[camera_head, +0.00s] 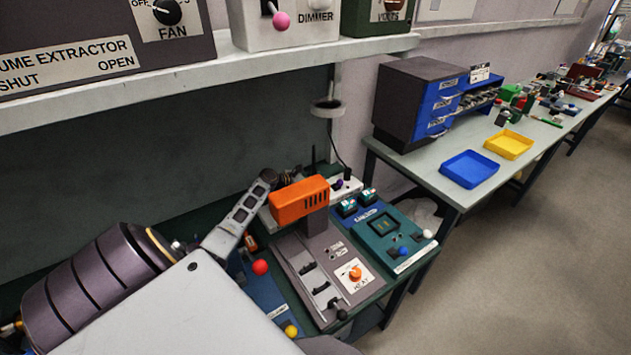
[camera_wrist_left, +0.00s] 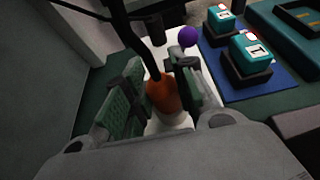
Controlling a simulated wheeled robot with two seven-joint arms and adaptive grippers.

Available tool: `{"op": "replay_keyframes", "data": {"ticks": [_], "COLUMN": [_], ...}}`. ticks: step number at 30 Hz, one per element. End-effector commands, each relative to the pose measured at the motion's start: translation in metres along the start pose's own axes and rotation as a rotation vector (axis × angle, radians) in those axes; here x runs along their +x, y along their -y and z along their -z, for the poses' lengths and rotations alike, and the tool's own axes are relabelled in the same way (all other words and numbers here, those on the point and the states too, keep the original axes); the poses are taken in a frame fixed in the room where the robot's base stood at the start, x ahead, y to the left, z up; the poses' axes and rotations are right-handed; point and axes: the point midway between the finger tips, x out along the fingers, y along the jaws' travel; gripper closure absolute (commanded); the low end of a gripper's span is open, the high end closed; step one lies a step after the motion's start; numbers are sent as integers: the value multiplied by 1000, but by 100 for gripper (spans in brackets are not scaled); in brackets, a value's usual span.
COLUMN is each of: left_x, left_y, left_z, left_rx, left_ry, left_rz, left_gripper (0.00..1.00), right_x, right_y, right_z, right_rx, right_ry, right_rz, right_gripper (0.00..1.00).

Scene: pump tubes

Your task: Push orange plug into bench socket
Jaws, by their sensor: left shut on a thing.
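The orange plug (camera_wrist_left: 163,98) is between the green-padded fingers of my left gripper (camera_wrist_left: 159,84) in the left wrist view, with a dark cable running up from it. My left gripper is shut on it. The white bench socket strip (camera_wrist_left: 203,68) lies just beyond and under the plug; the contact between them is hidden. In the head view my left gripper (camera_head: 290,175) is at the back of the bench, partly behind an orange-topped device, and the plug cannot be made out. The white strip (camera_head: 352,186) shows to its right. My right gripper is not in view.
The orange-topped device (camera_head: 300,197) stands close in front of my left gripper. A purple knob (camera_wrist_left: 188,36) and teal blocks (camera_wrist_left: 246,55) on a blue base are right of the plug. A cable ring (camera_head: 328,108) hangs above. A shelf (camera_head: 200,72) overhangs the bench.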

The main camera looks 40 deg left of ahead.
Motion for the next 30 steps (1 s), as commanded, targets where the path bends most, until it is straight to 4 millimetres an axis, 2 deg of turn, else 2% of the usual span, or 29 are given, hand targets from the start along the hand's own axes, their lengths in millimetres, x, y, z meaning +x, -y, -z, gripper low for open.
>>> {"op": "replay_keyframes", "data": {"ticks": [4, 5, 10, 23, 30], "left_x": [0, 0, 0, -1, -10], "left_y": [1, 1, 1, 0, 0], "left_z": [3, 3, 3, 2, 2], "left_rx": [-1, -1, -1, 0, 1], "left_ry": [-5, -5, -4, -3, -3], "left_rz": [1, 1, 1, 1, 1], "left_gripper": [97, 71, 49, 49, 49], "right_x": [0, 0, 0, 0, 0], "right_y": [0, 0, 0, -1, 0], "right_z": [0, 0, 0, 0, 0], "right_rx": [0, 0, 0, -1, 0], "right_ry": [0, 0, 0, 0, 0], "right_rz": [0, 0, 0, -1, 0], "right_gripper": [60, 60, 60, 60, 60]}}
